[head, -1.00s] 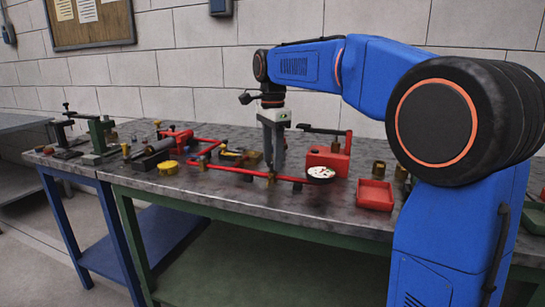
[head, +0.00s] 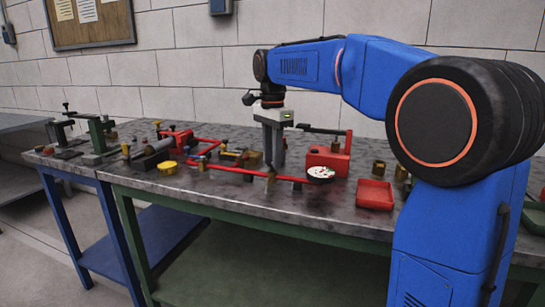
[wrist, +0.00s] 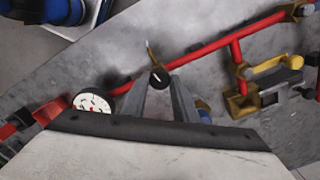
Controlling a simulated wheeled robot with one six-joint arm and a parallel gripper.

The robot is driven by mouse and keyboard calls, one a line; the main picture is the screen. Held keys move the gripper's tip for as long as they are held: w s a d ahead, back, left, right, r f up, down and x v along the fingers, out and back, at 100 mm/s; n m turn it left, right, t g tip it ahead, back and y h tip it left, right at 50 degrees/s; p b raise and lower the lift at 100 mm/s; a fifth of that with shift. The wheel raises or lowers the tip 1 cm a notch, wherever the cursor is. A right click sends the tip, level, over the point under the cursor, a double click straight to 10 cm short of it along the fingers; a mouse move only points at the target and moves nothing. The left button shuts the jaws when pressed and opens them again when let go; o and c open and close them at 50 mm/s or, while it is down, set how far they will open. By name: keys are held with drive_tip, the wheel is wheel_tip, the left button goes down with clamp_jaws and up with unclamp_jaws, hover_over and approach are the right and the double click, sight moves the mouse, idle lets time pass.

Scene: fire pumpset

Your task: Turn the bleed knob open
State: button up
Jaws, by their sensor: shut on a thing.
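The bleed knob (wrist: 156,79) is a small dark round top on the red pipe, seen between my fingertips in the wrist view. A thin brass piece (wrist: 150,52) sticks out just beyond it. My gripper (wrist: 160,84) points down over the pipe and is shut on the knob. In the head view my gripper (head: 272,170) stands upright at the red pipe (head: 233,170), and the fingers hide most of the knob. The knob's turn angle cannot be told.
A white-faced gauge (head: 320,173) sits at the pipe's right end, near a red pump box (head: 328,158). A red tray (head: 375,194) lies farther right. Yellow and brass fittings (wrist: 268,80) sit close to the pipe. The table's front strip (head: 215,193) is mostly clear.

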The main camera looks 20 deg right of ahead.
drive_tip(key=n, duration=1.3)
drive_tip(key=shift+n, duration=0.4)
drive_tip(key=n, duration=0.4)
drive_tip(key=shift+n, duration=2)
drive_tip(key=o, duration=1.1)
drive_tip(key=shift+c, duration=0.2)
drive_tip(key=shift+r, duration=0.1)
